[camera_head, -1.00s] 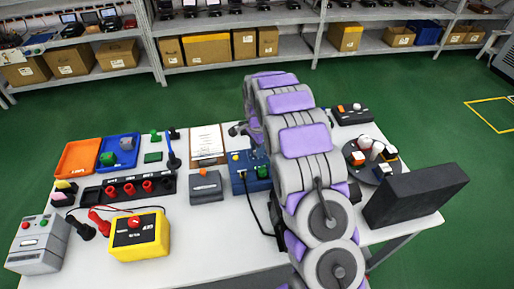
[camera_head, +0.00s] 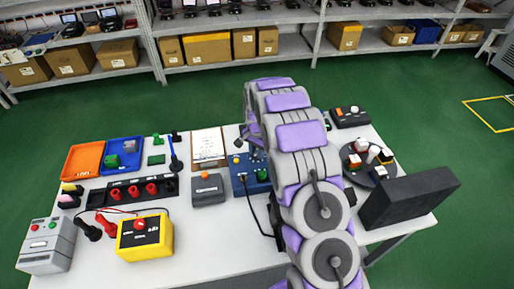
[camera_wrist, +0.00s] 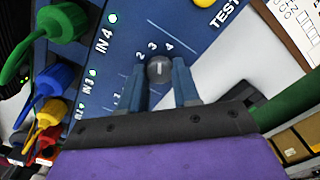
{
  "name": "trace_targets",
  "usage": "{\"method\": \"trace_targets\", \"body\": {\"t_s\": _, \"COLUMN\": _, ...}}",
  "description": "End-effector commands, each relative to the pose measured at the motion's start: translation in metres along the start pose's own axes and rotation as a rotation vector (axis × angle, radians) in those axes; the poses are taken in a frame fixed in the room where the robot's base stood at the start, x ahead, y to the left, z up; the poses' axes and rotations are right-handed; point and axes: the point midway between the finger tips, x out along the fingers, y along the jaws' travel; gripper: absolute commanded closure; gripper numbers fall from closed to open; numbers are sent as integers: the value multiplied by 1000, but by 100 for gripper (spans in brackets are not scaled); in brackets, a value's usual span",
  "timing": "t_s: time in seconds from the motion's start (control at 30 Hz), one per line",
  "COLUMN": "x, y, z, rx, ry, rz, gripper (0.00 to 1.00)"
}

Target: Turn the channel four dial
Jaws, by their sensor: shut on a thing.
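The dial (camera_wrist: 158,69) is a small dark round knob with a white line, on a blue panel (camera_wrist: 120,60) in the wrist view. The figures 2, 3 and 4 are printed beyond it, and the white line points roughly toward them. My gripper (camera_wrist: 161,77) has its two blue fingers on either side of the dial, shut on it. In the head view the blue box (camera_head: 239,184) stands on the table. My arm covers part of it, and the dial cannot be made out there.
Several coloured plugs, including a green one (camera_wrist: 60,24) and a blue one (camera_wrist: 50,82), stand left of the panel in the wrist view. A yellow button is by the TEST label. A grey box (camera_head: 208,190) and a clipboard (camera_head: 208,146) sit near the blue box.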

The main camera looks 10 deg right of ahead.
Motion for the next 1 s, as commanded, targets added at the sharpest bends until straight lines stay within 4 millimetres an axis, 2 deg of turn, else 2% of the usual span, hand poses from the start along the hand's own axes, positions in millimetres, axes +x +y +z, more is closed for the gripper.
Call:
{"method": "trace_targets", "body": {"t_s": 0.4, "x": -2, "y": -1, "z": 0, "rx": -238, "ry": 2, "rz": -3, "gripper": 99}}
{"method": "trace_targets", "body": {"t_s": 1.0, "x": -1, "y": -1, "z": 0, "rx": -291, "ry": 4, "rz": -3, "gripper": 99}}
